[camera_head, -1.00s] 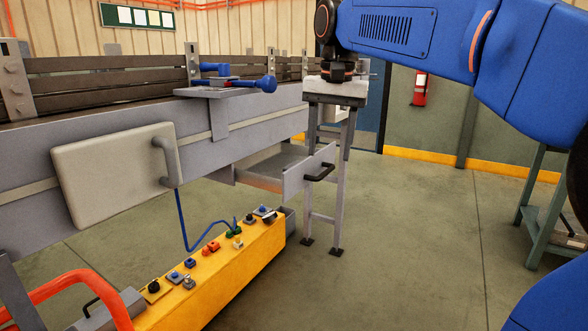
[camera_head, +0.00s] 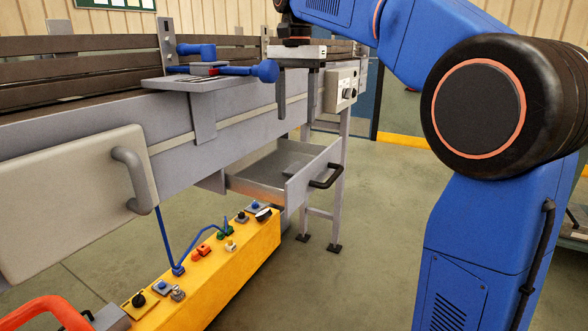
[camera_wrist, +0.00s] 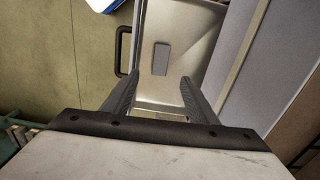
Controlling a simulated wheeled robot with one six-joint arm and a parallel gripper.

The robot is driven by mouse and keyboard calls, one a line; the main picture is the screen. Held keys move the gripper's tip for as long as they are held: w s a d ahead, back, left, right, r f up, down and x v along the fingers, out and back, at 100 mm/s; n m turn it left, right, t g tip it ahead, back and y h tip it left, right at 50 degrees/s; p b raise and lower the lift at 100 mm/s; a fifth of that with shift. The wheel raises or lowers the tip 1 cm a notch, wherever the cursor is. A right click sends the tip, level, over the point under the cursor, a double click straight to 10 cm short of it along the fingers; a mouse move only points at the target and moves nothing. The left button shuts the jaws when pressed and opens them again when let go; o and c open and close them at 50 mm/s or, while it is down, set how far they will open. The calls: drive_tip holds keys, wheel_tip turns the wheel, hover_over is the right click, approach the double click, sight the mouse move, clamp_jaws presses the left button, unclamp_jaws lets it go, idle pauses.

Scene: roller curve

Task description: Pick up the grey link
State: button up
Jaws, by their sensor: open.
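The grey link (camera_wrist: 160,58) looks like a small flat grey piece with rounded corners. It lies on the floor of the open metal drawer (camera_head: 299,192), apart from the walls, in the wrist view. My gripper (camera_head: 297,108) hangs above the drawer, fingers pointing down, beside the conveyor. In the wrist view my gripper (camera_wrist: 159,79) is open and empty, with the link seen beyond and between its two fingertips. The link is not touched.
The drawer's black handle (camera_head: 326,177) sticks out in front. The conveyor side (camera_head: 235,118) and a small shelf with blue-handled parts (camera_head: 209,81) are to the left. A yellow control box (camera_head: 222,265) stands below.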

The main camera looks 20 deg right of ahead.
sight(295, 167)
drive_tip(key=f, duration=1.4)
drive_tip(key=shift+w+f, duration=0.2)
drive_tip(key=shift+f, duration=0.15)
drive_tip(key=c, duration=1.1)
drive_tip(key=shift+r, duration=0.15)
